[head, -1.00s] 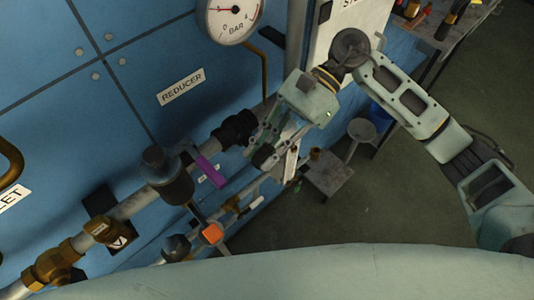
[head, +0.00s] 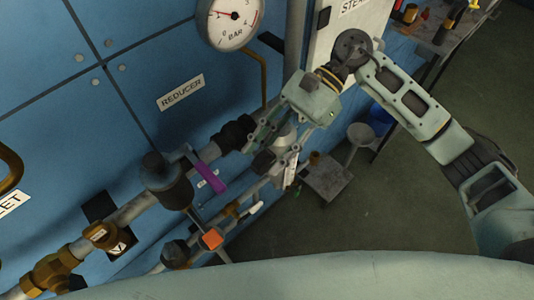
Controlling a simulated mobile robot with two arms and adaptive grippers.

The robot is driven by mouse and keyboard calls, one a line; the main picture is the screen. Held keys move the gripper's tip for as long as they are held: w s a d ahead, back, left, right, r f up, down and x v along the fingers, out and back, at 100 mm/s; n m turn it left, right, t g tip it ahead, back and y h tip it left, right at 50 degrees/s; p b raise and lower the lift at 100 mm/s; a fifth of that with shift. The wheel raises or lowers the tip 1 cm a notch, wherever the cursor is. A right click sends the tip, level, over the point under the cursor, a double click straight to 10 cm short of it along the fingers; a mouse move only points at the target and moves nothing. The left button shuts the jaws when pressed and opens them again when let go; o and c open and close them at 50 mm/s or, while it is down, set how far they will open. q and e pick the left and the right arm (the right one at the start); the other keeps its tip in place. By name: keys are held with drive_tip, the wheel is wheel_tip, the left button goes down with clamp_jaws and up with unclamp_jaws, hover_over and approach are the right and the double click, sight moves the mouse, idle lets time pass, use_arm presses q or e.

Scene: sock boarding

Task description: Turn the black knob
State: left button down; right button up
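A black round piece (head: 237,132) sits on the grey pipe line beside my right gripper. Another black body with a knob-like top (head: 153,162) stands further left on the same line, below the REDUCER label. I cannot tell for certain which one is the black knob. My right gripper (head: 273,150) is open, its fingers spread, pointing down and left. It is just right of the near black piece, apart from the left one. Part of the grey pipework shows between its fingers. My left gripper is not in view.
A pressure gauge (head: 231,20) is on the blue panel above. A purple lever (head: 210,177) and an orange handle (head: 212,239) stick out from the pipes. Brass fittings (head: 52,272) are at lower left. A small grey stand (head: 325,180) is on the floor to the right.

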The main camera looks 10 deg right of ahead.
drive_tip(key=v, duration=1.1)
